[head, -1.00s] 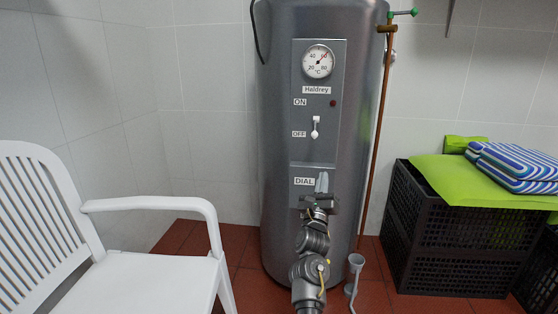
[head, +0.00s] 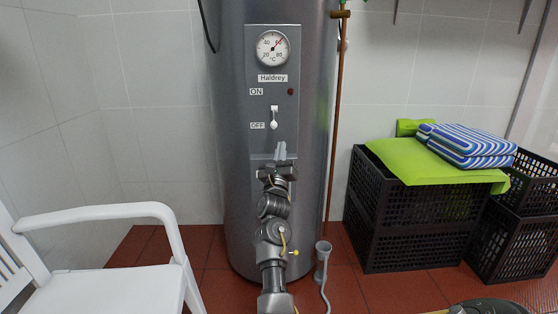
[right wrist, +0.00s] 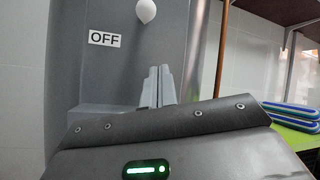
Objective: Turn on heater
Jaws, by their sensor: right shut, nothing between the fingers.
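The heater (head: 228,180) is a tall grey metal cylinder with a control panel. Its white switch lever (head: 274,118) has its knob down beside the OFF label (head: 257,125); the ON label (head: 256,91) is above. The knob also shows at the top of the right wrist view (right wrist: 146,11). My right gripper (head: 281,149) is shut and empty, its fingertips a little below and right of the knob, apart from it in the picture. Its fingers show upright in the right wrist view (right wrist: 158,86). The gripper hides the panel's lower part. My left gripper is out of view.
A temperature gauge (head: 272,48) and a small red light (head: 291,92) are on the panel. A white chair (head: 110,275) stands at the left. A copper pipe (head: 337,110) runs right of the heater. Black crates (head: 400,235) with a green cushion (head: 400,160) stand at right.

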